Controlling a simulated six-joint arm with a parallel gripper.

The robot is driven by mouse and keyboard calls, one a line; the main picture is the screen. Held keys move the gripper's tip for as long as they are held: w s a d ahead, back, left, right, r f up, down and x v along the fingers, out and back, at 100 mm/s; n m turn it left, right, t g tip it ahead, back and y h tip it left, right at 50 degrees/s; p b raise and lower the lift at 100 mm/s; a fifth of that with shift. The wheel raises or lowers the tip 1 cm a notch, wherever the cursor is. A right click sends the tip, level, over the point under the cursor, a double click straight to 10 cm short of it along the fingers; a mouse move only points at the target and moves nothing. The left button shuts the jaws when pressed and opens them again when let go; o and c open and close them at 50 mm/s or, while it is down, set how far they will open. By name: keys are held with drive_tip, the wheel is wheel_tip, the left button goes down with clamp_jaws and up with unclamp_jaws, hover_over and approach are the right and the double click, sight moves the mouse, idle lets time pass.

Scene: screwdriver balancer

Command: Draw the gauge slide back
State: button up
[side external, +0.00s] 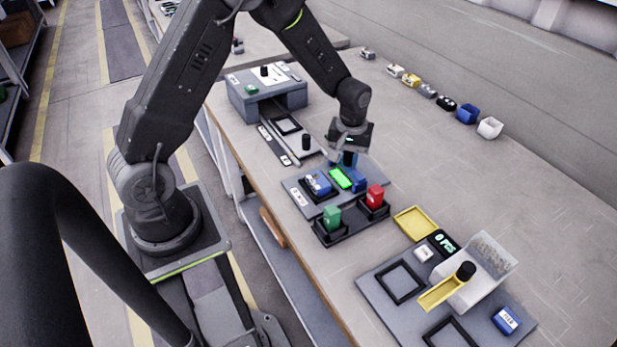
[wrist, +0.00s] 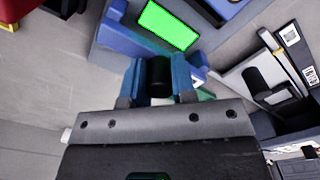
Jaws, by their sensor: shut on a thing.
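The gauge stands on a grey plate (side external: 298,197) in the middle of the bench. It has a lit green screen (side external: 340,177) between a blue block (side external: 318,183) on the left and another blue block (side external: 358,181) on the right. In the wrist view the green screen (wrist: 168,25) sits just beyond my fingers. My gripper (side external: 349,158) is low over the back of the gauge. In the wrist view its blue fingers are shut on a black knob (wrist: 160,76), apparently the gauge slide's knob. The slide itself is mostly hidden under my gripper.
A grey station (side external: 265,95) with a rail and another black knob (side external: 306,141) is behind. A yellow tray (side external: 415,222) and counting station lie right.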

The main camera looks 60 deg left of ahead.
drive_tip(key=shift+w+a+f, duration=0.1)
drive_tip(key=shift+w, duration=1.05)
drive_tip(key=shift+w+a+f, duration=0.1)
drive_tip(key=shift+w, duration=1.05)
drive_tip(key=o, duration=0.9)
drive_tip(key=shift+o, duration=0.6)
drive_tip(key=shift+d, duration=0.15)
drive_tip(key=shift+w, duration=0.1)
